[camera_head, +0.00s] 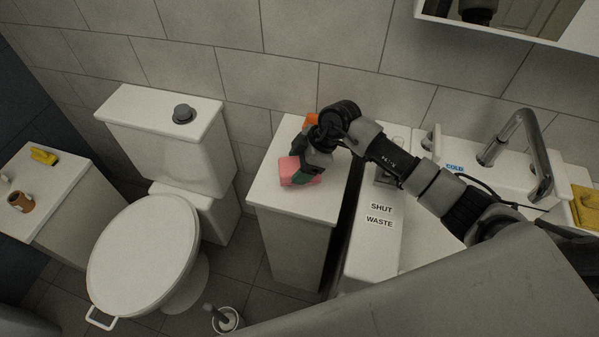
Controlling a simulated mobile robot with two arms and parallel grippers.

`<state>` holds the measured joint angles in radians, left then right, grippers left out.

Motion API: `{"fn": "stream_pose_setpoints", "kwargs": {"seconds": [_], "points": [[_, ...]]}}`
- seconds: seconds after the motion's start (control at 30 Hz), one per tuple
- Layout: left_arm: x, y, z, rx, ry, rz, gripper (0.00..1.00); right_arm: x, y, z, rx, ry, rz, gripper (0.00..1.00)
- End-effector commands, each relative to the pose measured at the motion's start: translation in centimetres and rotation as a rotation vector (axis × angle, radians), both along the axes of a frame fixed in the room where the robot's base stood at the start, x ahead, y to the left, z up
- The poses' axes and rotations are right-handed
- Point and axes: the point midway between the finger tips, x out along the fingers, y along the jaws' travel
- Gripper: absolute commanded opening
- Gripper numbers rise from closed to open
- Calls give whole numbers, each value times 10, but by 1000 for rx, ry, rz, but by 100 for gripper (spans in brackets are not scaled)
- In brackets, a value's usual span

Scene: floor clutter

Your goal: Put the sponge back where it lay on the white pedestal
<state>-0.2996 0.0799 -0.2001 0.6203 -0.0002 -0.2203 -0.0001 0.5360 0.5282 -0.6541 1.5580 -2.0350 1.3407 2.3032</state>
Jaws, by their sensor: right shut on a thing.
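The sponge (290,171) is pink with a dark green part, and it is low over the top of the white pedestal (312,207) between the toilet and the basin. My right gripper (302,174) comes down from above and is shut on the sponge. The fingers and wrist hide part of it. I cannot tell whether its underside touches the pedestal top. My left gripper is not in view.
An orange thing (311,119), partly hidden by my arm, is at the pedestal's back. The toilet (145,250) stands to the left, the basin with its tap (522,130) to the right. The pedestal's front top is clear.

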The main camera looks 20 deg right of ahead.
Motion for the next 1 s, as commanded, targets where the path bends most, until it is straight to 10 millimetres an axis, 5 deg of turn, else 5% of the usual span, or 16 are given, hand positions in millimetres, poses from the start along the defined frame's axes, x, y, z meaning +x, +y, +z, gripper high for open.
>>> {"fn": "stream_pose_setpoints", "kwargs": {"seconds": [0.3, 0.6, 0.63, 0.8, 1.0], "points": [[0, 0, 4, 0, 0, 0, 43, 0, 0, -38, 0, 2, 0, 46], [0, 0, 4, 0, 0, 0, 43, 0, 0, -41, -1, 1, 1, 46], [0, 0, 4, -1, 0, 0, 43, 0, 0, -41, -1, 1, 1, 67], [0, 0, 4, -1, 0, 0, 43, 0, 0, -41, -1, 1, 1, 91], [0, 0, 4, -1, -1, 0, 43, 0, 0, -41, -1, 1, 1, 91]]}}
